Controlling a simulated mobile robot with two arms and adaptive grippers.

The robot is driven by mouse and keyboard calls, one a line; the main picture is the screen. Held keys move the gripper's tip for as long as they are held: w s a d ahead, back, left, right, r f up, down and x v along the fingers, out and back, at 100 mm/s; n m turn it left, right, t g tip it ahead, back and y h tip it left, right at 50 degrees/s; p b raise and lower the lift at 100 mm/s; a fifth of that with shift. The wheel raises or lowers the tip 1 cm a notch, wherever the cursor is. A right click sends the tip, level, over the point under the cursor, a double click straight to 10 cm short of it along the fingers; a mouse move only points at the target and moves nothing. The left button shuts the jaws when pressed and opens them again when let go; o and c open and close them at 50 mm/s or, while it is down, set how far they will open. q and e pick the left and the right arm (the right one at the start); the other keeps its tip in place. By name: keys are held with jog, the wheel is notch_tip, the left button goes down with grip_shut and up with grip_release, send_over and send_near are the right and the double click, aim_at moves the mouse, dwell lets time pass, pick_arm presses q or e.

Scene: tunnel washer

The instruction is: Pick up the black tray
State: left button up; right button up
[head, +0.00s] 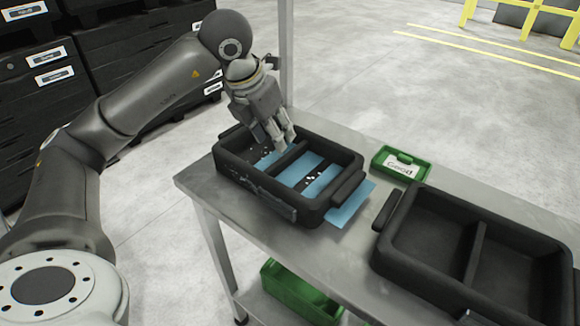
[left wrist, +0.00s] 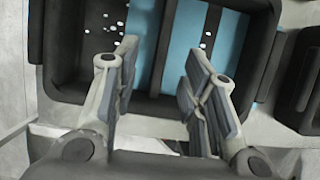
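A black two-compartment tray (head: 262,190) lies on the metal table, with blue strips and small white bits inside. It fills the upper part of the left wrist view (left wrist: 62,90). A second black tray (head: 425,272), divided and empty, sits at the right end of the table. My left gripper (head: 284,142) reaches over the far side of the first tray; in the left wrist view (left wrist: 162,55) its fingers are spread with nothing held between them. Whether they touch the tray is unclear. A small grey piece at the bottom edge of the head view may belong to my right gripper.
A small green bin with a label (head: 400,163) stands between the trays at the table's back edge. A blue sheet (head: 350,205) sticks out beside the first tray. A green bin (head: 298,293) sits on the lower shelf. A metal post (head: 286,50) rises behind the table.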

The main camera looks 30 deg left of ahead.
aim_at(286, 156)
pick_arm(q)
jog(key=x, duration=0.3)
jog(key=shift+s+f, duration=0.1)
jog(key=shift+f, duration=0.1)
jog(key=x, duration=0.3)
jog(key=p+x, duration=0.1)
jog(key=x, duration=0.2)
jog(key=shift+d+r, duration=0.1)
jog(key=shift+d, duration=0.15)
grip_shut()
jog(key=shift+r, duration=0.15)
